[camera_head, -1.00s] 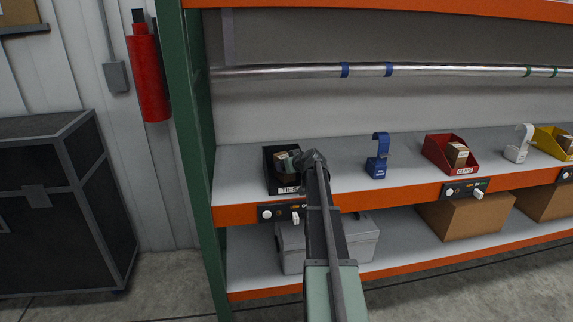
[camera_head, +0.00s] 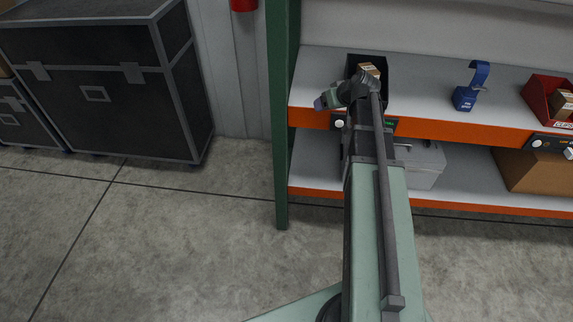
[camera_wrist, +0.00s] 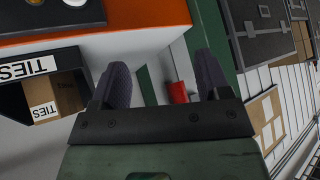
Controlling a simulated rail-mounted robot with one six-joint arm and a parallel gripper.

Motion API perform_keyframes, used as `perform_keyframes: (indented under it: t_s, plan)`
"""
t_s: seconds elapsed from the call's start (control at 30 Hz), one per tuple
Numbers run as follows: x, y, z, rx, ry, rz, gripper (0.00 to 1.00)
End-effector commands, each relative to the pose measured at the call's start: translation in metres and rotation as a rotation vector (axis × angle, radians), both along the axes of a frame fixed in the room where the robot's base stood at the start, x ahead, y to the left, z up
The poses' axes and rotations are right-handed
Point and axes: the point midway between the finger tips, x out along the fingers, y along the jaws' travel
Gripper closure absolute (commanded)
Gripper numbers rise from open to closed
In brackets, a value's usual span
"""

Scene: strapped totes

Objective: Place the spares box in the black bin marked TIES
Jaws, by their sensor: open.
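The black bin (camera_head: 383,96) stands at the left end of the upper shelf, partly hidden by my arm. Its white TIES label (camera_wrist: 28,68) shows in the wrist view. A brown cardboard box (camera_head: 370,69) with a white label is inside it; in the wrist view this box (camera_wrist: 68,92) sits behind the bin's labelled wall. I cannot read any box as the spares box. My gripper (camera_head: 319,103) is left of the bin, near the shelf's front edge, pointing left. In the wrist view its fingers (camera_wrist: 162,82) are apart with nothing between them.
A blue strap-like holder (camera_head: 466,98) and a red bin (camera_head: 540,97) stand to the right on the shelf. A green rack post (camera_head: 283,130) is close left of my gripper. A grey case (camera_head: 425,163) is on the lower shelf. Dark trunks (camera_head: 105,90) stand at left; the floor between is clear.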

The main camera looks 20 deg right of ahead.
Motion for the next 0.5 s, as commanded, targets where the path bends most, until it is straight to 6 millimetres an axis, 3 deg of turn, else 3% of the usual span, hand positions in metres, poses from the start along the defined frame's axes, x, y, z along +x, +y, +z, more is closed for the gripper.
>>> perform_keyframes:
  t_s: [0.03, 0.1, 0.2, 0.33, 0.5]
  plan:
    - [-0.027, 0.069, -0.012, 0.014, 0.118, 0.055, 0.3]
    - [-0.068, 0.141, -0.027, 0.006, 0.308, 0.086, 0.3]
    - [-0.134, 0.21, -0.041, -0.067, 0.542, 0.069, 0.3]
    - [-0.184, 0.243, -0.045, -0.161, 0.696, 0.005, 0.3]
    - [-0.19, 0.246, -0.045, -0.182, 0.724, -0.019, 0.3]
